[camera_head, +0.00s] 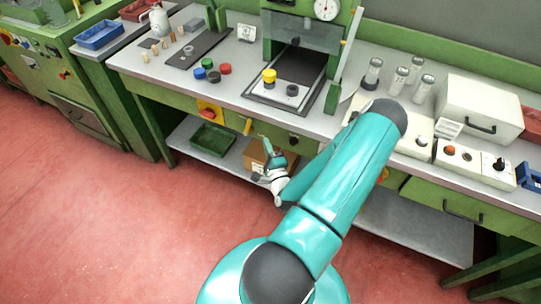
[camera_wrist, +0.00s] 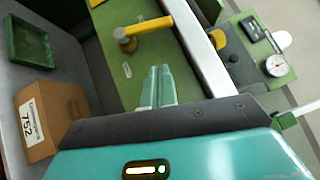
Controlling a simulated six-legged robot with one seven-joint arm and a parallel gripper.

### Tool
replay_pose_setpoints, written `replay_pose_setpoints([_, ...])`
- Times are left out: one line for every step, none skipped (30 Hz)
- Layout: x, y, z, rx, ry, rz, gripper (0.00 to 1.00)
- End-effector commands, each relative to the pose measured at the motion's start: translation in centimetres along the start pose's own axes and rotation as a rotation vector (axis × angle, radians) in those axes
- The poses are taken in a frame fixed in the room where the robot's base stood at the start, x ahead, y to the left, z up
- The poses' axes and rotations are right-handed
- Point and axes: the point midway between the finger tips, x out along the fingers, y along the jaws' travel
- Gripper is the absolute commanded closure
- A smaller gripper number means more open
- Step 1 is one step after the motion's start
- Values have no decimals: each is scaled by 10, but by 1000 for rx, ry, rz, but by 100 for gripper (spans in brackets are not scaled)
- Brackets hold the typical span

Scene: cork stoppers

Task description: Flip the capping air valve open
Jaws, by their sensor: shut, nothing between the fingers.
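A yellow lever handle, which looks like the capping air valve (camera_wrist: 150,27), is mounted on the green front panel under the bench top. In the wrist view its round hub is at the left and its bar reaches right toward the pale bench edge. It also shows small in the head view (camera_head: 247,126), roughly upright. No label on it is readable. My gripper (camera_wrist: 160,70) is shut and empty, its fingers side by side, just below the lever in the wrist view with a visible gap. In the head view my gripper (camera_head: 264,139) is low in front of the bench, right of the lever.
A cardboard box (camera_wrist: 38,145) and green tray (camera_wrist: 12,52) sit on the lower shelf. A red knob on a yellow plate (camera_head: 210,112) is left of the lever. The bench top (camera_head: 150,75) overhangs, carrying stoppers and a press (camera_head: 262,40). The red floor in front is clear.

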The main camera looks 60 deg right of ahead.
Motion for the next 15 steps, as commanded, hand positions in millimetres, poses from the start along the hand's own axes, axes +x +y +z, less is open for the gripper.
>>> replay_pose_setpoints([11,-1,0,-2,-2,-3,100])
replay_pose_setpoints([17,0,0,-2,-2,-2,100])
replay_pose_setpoints([25,0,0,-2,-2,-2,100])
replay_pose_setpoints([30,0,0,-2,-3,-2,100])
replay_pose_setpoints([35,0,3,0,-3,-1,100])
replay_pose_setpoints([39,0,9,2,-3,0,100])
replay_pose_setpoints([42,0,12,2,-3,0,100])
replay_pose_setpoints([45,0,15,2,-3,0,100])
replay_pose_setpoints([49,0,19,1,-2,0,100])
replay_pose_setpoints([51,0,21,0,-2,0,100])
replay_pose_setpoints([53,0,23,0,-2,0,100])
replay_pose_setpoints([55,0,25,0,-2,0,100])
replay_pose_setpoints([56,0,26,0,-2,0,100])
replay_pose_setpoints([57,0,27,0,-2,1,100])
replay_pose_setpoints([58,0,28,0,-1,1,100])
